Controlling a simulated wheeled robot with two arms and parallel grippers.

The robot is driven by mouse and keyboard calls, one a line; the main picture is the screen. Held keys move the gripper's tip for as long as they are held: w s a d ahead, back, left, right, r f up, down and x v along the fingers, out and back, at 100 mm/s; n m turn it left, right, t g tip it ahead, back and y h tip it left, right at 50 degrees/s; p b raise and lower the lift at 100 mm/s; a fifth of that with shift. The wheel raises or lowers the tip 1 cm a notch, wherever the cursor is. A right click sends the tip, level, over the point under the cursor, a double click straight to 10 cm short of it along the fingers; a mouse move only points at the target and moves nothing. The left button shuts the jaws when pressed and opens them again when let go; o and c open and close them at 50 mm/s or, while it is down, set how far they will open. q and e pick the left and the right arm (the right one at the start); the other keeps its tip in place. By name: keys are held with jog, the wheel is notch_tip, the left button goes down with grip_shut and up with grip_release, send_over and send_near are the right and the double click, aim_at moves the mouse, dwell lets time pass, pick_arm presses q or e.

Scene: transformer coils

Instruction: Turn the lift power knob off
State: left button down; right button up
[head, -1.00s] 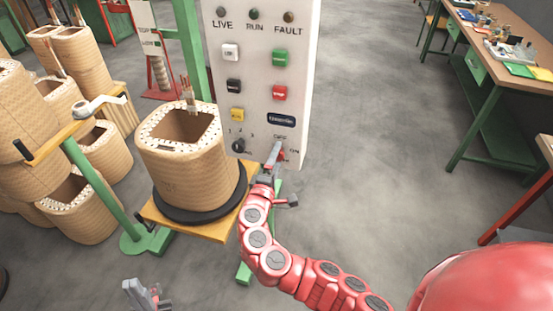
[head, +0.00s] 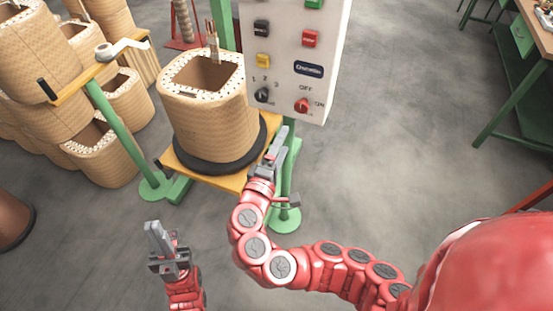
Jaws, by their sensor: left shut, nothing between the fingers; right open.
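The white control panel (head: 331,60) hangs at the top of the head view. Its red rotary knob (head: 302,105) sits at the lower right under the word OFF, with a second label to its right. The knob is uncovered; its exact pointing is too small to tell. A black knob (head: 262,94) marked 1, 2, 3 is to its left. My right gripper (head: 280,140) is open and empty, below and left of the red knob and apart from it. My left gripper (head: 153,231) is shut and empty, low at the left over the floor.
A wound coil (head: 212,115) stands on a black ring on a yellow platform (head: 180,160) just left of the panel. More coils (head: 30,60) and a green stand (head: 120,135) are at the left. A workbench (head: 535,40) is at the upper right. The floor between is clear.

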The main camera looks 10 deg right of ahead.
jog(key=shift+v, duration=2.1)
